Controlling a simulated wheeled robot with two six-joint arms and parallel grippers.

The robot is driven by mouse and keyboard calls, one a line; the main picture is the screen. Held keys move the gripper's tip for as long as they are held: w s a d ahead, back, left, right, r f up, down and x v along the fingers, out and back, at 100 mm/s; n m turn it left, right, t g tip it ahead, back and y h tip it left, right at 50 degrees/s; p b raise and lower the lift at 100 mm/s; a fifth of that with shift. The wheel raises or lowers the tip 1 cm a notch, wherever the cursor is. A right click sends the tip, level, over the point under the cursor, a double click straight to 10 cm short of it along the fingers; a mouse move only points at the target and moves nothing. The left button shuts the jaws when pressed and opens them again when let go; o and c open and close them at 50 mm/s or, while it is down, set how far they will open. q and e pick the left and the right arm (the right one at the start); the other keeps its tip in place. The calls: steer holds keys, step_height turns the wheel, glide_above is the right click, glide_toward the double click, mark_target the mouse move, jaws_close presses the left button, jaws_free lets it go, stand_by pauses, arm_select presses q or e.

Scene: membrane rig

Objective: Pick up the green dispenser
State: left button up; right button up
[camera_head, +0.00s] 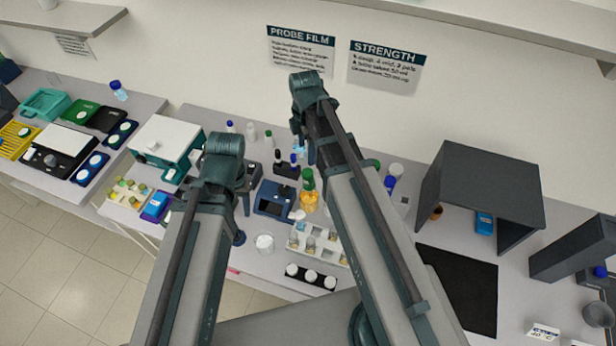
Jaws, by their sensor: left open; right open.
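A green dispenser (308,179) stands upright in the middle of the bench, on or just behind an amber bottle (309,202); I cannot tell whether they are joined. My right arm passes close to its right side. My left gripper (239,237) shows only in part beside my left arm, to the left of and nearer than the dispenser. My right gripper (299,146) is mostly hidden by my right arm, above and behind the dispenser in the picture. Both are open, and neither touches the dispenser as far as I can see.
A blue-grey device (273,199) stands left of the amber bottle. A white rack (316,244) with vials and a black holder (310,277) lie in front. A white beaker (264,243) stands nearby. A dark hood (482,187) and a black mat (462,285) are at the right.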

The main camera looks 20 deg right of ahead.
mark_target(308, 172)
step_height(308, 172, down, 8)
steer(key=b, duration=0.7)
steer(key=shift+s, duration=0.15)
steer(key=f+b, duration=0.1)
steer(key=b, duration=0.1)
steer(key=f+b, duration=0.1)
steer(key=f, duration=0.1)
steer(key=f+b, duration=0.2)
steer(key=shift+s+d+f+b, duration=0.1)
steer(key=shift+d+f+b, duration=0.05)
steer(key=shift+d+b, duration=0.15)
jaws_close()
